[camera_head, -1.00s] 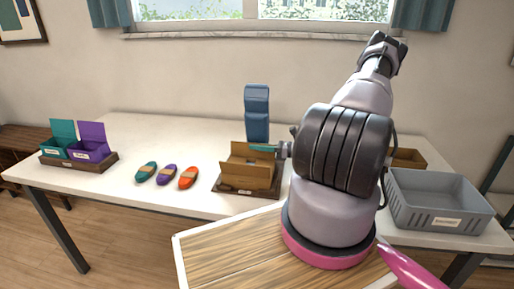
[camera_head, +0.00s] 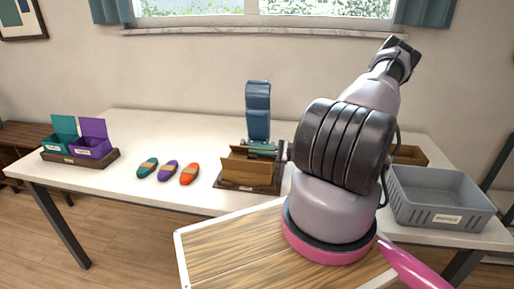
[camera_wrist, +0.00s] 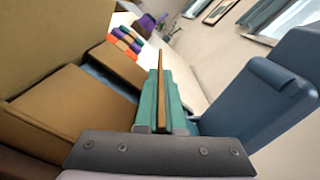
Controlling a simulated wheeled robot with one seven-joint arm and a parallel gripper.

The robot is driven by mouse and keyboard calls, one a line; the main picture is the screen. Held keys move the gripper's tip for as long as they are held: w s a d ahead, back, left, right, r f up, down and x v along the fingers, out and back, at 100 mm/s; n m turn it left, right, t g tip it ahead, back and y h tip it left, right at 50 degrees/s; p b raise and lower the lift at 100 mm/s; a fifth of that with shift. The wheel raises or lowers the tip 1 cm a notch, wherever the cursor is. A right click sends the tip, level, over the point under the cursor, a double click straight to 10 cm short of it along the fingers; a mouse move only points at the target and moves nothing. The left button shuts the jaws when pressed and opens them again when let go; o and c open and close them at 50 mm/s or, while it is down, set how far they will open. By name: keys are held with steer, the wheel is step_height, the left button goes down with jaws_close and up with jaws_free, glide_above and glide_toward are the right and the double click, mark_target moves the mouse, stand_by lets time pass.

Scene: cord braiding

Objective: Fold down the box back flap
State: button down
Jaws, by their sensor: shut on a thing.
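The brown cardboard box (camera_head: 247,172) sits on a dark base on the white table, left of my arm. My gripper (camera_wrist: 161,100) has teal fingers that are shut on a thin brown panel (camera_wrist: 161,75), seen edge-on, which looks like the box's back flap. In the head view, the teal fingers of my gripper (camera_head: 261,147) show at the box's back edge, partly hidden. Other brown box panels (camera_wrist: 70,105) lie to the left in the wrist view, with a dark blue gap among them.
A blue upright stand (camera_head: 258,110) rises close behind the box; it also shows in the wrist view (camera_wrist: 255,95). Teal, purple and orange cords (camera_head: 168,171) lie to the left. Teal and purple open boxes (camera_head: 90,147) stand far left. A grey bin (camera_head: 440,200) stands right.

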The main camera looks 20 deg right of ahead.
steer(key=shift+s+a+f+n, duration=0.15)
steer(key=shift+f+n, duration=0.1)
steer(key=shift+n, duration=0.5)
steer(key=shift+s+a+f+n, duration=0.1)
steer(key=shift+s+f+n, duration=0.1)
steer(key=shift+n, duration=0.6)
steer(key=shift+s+a+f+n, duration=0.15)
steer(key=shift+f+n, duration=0.1)
steer(key=shift+n, duration=0.5)
steer(key=c, duration=1)
jaws_free()
